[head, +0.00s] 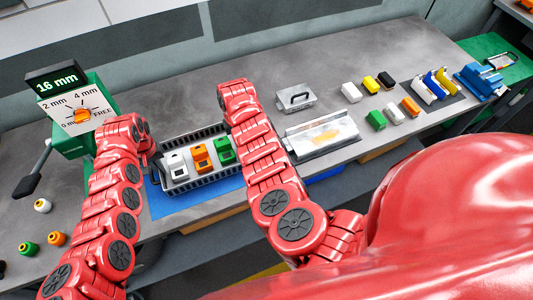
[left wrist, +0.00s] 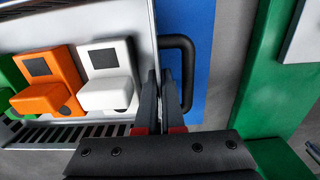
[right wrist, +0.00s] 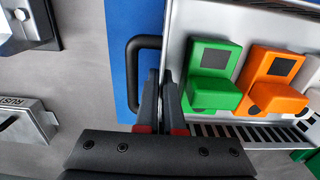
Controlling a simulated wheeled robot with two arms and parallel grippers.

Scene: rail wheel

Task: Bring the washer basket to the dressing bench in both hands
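The washer basket (head: 205,186) is a grey slotted tray on a blue mat (head: 170,205), holding a white, an orange and a green block. My left gripper (left wrist: 161,75) is at the basket's left end, by the black loop handle (left wrist: 188,70). My right gripper (right wrist: 159,75) is at the right end, by the other black handle (right wrist: 132,72). In the head view my arms hide the right gripper and most of the left. Which surface is the dressing bench is unclear.
A green box with a dial and a "16 mm" display (head: 58,82) stands left of the basket. Right of it are a silver lidded box (head: 296,97), a clear-topped tray (head: 320,136), several small blocks and a blue vise-like device (head: 478,82). Small knobs (head: 42,205) lie front left.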

